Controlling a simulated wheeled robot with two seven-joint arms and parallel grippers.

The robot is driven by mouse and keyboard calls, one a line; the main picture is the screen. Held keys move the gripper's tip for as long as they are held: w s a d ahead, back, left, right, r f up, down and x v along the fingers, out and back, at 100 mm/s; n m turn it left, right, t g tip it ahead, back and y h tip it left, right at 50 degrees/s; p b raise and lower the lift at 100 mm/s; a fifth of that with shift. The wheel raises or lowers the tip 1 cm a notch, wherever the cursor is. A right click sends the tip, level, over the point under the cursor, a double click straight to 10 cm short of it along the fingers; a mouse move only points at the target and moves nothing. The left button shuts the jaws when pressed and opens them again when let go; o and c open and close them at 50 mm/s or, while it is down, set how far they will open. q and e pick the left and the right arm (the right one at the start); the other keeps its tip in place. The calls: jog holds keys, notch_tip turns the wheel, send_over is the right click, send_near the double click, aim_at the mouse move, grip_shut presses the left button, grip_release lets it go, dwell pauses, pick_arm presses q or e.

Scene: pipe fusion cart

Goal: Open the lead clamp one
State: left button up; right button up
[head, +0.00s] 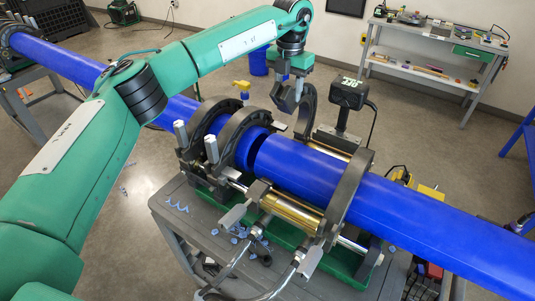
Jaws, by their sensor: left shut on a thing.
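My left gripper (289,106) reaches down from above, behind the blue pipes. It is shut on a raised dark half-ring clamp (308,106), by its free end as far as I can see; the exact contact is small and partly hidden. This half-ring stands up off the pipe at the back of the cart. Another dark clamp (351,190) lies over the right blue pipe (400,212). Two more dark clamps (243,130) lie around the end of the left blue pipe (180,107). My right gripper is not in view.
The grey cart (190,215) carries the fusion machine, with a brass cylinder (291,211) and bent handles in front. A black box on a post (348,92) stands just right of the raised clamp. A workbench (435,50) is at the back right.

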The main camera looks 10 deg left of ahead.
pick_arm(q)
jog(key=shift+w+d+r, duration=0.25)
jog(key=shift+w+r, duration=0.1)
jog(key=shift+w, duration=0.35)
jog(key=shift+w+d+r+p, duration=0.2)
jog(key=shift+w+r+p, duration=0.2)
jog(key=shift+p, duration=0.45)
jog(key=shift+w+d+r+p, duration=0.2)
jog(key=shift+w+d+p, duration=0.05)
jog(key=shift+w+p, duration=0.35)
jog(key=shift+w+d+r+p, duration=0.2)
jog(key=shift+w+p, duration=0.4)
jog(key=shift+w+d+p, duration=0.15)
jog(key=shift+w+p, duration=0.2)
jog(key=shift+w, duration=0.15)
jog(key=shift+f, duration=0.1)
jog(key=shift+w, duration=0.1)
